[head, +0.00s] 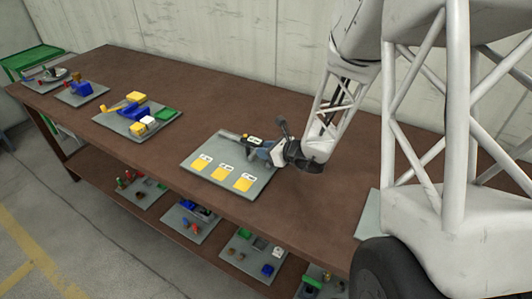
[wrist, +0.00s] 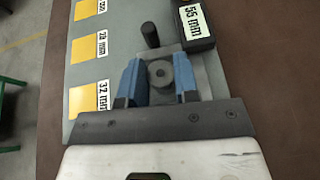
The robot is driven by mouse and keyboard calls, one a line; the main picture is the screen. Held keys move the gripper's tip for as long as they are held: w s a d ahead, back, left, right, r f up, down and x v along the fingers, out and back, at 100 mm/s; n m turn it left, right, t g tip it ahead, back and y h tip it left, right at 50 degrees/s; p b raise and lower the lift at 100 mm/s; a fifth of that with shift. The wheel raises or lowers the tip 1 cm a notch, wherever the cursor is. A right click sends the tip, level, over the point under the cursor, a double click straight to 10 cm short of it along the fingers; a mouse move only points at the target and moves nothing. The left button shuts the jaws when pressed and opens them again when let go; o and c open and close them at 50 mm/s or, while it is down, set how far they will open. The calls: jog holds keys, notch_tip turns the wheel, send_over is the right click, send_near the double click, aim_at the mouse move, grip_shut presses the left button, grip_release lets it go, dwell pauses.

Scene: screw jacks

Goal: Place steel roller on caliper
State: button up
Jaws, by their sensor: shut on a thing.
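My gripper (wrist: 158,75) has blue fingers and is shut on the steel roller (wrist: 160,75), a grey round piece with a dark centre, seen end-on. In the head view my gripper (head: 267,150) is low over the right back part of the grey tray, and the roller is hard to make out. The caliper seems to be the dark long piece along the tray's back edge (head: 230,136). Its black block (wrist: 197,25) reads "55 mm" in the wrist view, up and right of the fingers. I cannot tell whether the roller touches it.
A dark rod (wrist: 150,35) stands just beyond the fingers. The grey tray (head: 197,148) carries yellow squares (head: 225,171) with size labels. More trays with blocks (head: 137,117) stand to the left on the brown table (head: 180,95). The table between the trays is clear.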

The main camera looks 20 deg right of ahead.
jog(key=shift+f, duration=0.6)
jog(key=shift+f, duration=0.1)
jog(key=o, duration=1)
jog(key=shift+d, duration=0.1)
jog(key=shift+s+d+r, duration=0.3)
jog(key=shift+s+r, duration=0.05)
jog(key=shift+s, duration=0.05)
jog(key=shift+v, duration=5.4)
jog(key=shift+s+a+r, duration=0.1)
jog(key=shift+a+r, duration=0.05)
